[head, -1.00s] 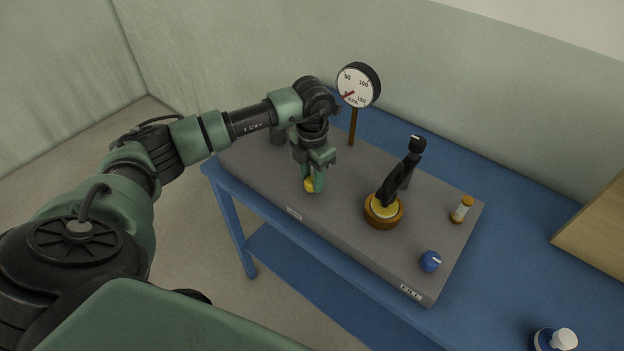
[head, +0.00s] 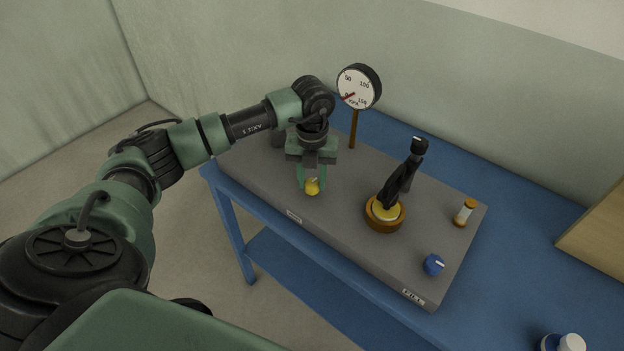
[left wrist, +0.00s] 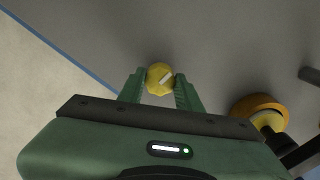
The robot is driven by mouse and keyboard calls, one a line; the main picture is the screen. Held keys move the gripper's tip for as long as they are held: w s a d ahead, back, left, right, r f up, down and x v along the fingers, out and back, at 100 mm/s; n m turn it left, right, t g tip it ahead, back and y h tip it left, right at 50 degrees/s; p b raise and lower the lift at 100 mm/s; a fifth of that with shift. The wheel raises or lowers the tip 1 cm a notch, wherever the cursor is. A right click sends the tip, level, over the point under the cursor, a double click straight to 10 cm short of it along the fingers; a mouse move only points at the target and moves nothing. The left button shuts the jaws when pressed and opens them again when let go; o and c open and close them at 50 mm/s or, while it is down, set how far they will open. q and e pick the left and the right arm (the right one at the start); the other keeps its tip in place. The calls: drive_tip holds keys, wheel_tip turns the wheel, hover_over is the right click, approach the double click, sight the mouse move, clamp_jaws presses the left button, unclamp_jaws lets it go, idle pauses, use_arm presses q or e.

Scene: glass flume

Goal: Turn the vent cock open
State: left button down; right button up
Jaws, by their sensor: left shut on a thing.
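A small yellow faceted knob (head: 312,187) stands near the front edge of the grey slab, behind a label too small to read; I take it as the vent cock. My left gripper (head: 312,183) points down over it, with one finger on each side, shut on it. A blue knob (head: 433,265) with a white mark stands near the label FILL. My right gripper is not in view.
The grey slab (head: 350,215) lies on a blue table (head: 520,240). A round gauge (head: 358,87) on a post stands behind the gripper. A black lever on an orange-ringed base (head: 384,226) stands to the right, with a small glass-and-orange cylinder (head: 465,213) beyond.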

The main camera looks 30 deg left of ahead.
sight(312, 182)
use_arm(q)
drive_tip(key=shift+n, duration=0.3)
drive_tip(key=c, duration=1)
unclamp_jaws()
drive_tip(key=shift+o, duration=0.2)
drive_tip(key=shift+r, duration=0.15)
wheel_tip(312, 182, up, 8)
drive_tip(key=shift+f+b, duration=0.25)
drive_tip(key=shift+b, duration=0.6)
